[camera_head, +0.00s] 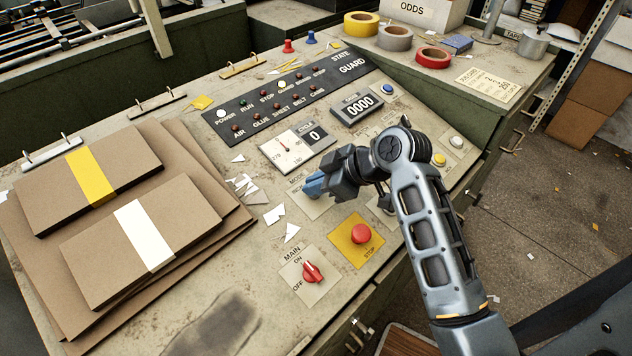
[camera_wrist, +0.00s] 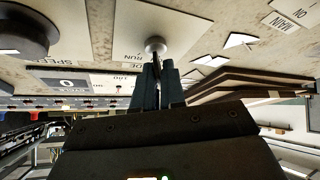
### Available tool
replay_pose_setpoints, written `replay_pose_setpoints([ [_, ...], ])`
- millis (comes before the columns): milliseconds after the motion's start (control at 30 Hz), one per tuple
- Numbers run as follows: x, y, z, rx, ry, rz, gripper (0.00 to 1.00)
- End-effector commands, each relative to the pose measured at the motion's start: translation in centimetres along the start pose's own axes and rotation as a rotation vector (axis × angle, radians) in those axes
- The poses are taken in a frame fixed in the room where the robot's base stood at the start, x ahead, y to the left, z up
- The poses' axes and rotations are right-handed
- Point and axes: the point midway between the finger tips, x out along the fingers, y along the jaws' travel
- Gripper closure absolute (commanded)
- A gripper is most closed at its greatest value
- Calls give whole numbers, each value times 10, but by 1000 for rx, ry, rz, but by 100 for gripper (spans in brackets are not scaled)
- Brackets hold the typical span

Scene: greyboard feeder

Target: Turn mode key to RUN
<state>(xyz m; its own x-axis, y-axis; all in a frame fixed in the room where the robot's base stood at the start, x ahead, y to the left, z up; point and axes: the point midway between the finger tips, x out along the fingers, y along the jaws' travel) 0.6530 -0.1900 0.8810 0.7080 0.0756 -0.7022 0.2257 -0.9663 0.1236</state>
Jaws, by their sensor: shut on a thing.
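The MODE plate (camera_head: 312,208) is a pale square on the sloped control panel, partly hidden by my gripper in the head view. In the wrist view the mode plate (camera_wrist: 130,30) shows part of its lettering, including RUN, and a round metal key switch (camera_wrist: 155,45). My gripper (camera_head: 314,186) is at this switch, with its blue-grey fingers reaching it. In the wrist view my gripper (camera_wrist: 157,68) is shut on the mode key (camera_wrist: 156,60), a thin dark piece between the fingertips. The key's exact angle cannot be told.
A red STOP button (camera_head: 361,233) on a yellow plate and the red MAIN switch (camera_head: 313,272) are close below. Cardboard stacks (camera_head: 110,230) fill the left. White paper scraps (camera_head: 274,214) lie left of the plate.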

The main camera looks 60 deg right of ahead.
Motion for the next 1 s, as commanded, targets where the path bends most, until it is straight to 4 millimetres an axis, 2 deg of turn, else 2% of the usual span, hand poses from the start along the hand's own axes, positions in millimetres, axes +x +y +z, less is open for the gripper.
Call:
replay_pose_setpoints([
  [367, -1, -1, -2, 78, 0, 47, 100],
  [1000, -2, 1, -3, 547, 2, 351, 100],
])
